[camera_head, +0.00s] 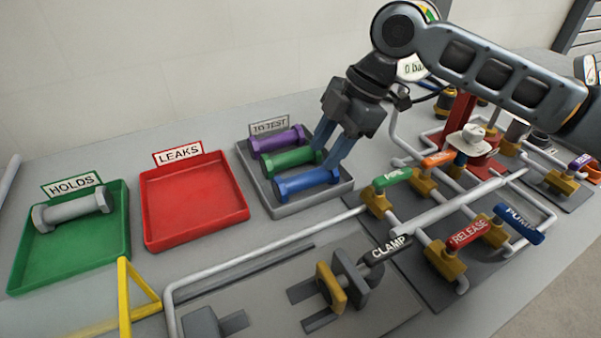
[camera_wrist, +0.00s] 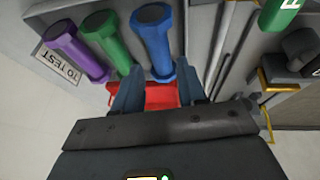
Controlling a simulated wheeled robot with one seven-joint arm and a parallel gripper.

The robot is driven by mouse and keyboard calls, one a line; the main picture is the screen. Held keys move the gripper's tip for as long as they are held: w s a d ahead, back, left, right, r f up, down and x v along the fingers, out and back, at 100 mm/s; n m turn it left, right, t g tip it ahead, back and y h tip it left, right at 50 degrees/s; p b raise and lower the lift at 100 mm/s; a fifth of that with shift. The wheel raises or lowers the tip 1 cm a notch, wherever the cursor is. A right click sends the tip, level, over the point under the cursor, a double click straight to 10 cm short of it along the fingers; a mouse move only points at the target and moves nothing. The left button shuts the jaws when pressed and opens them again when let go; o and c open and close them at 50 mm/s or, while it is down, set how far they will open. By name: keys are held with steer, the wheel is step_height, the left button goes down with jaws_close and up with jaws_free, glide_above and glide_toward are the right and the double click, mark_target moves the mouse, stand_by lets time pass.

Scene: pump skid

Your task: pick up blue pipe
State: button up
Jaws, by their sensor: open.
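The blue pipe (camera_head: 307,183) lies in the grey tray labelled TO TEST (camera_head: 283,212), nearest the front, with a green pipe (camera_head: 290,160) and a purple pipe (camera_head: 277,139) behind it. My gripper (camera_head: 329,152) is open over the right part of the tray, its blue fingers pointing down near the right end of the blue pipe. In the wrist view the blue pipe (camera_wrist: 157,42) extends up from just beyond the open fingers (camera_wrist: 160,95). I cannot tell whether a finger touches a pipe. Nothing shows held between the fingers.
A red LEAKS tray (camera_head: 193,203) is empty. A green HOLDS tray (camera_head: 70,247) holds a grey pipe (camera_head: 72,208). Right of the TO TEST tray stand pipework and valves with coloured handles, such as a green one (camera_head: 393,177). A clamp (camera_head: 345,281) sits in front.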

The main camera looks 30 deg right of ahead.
mark_target(309, 174)
steer(key=x, duration=0.7)
steer(key=shift+w+a+f+p, duration=0.15)
steer(key=shift+f+p, duration=0.05)
steer(key=shift+p, duration=0.1)
steer(key=shift+r, duration=0.1)
jaws_close()
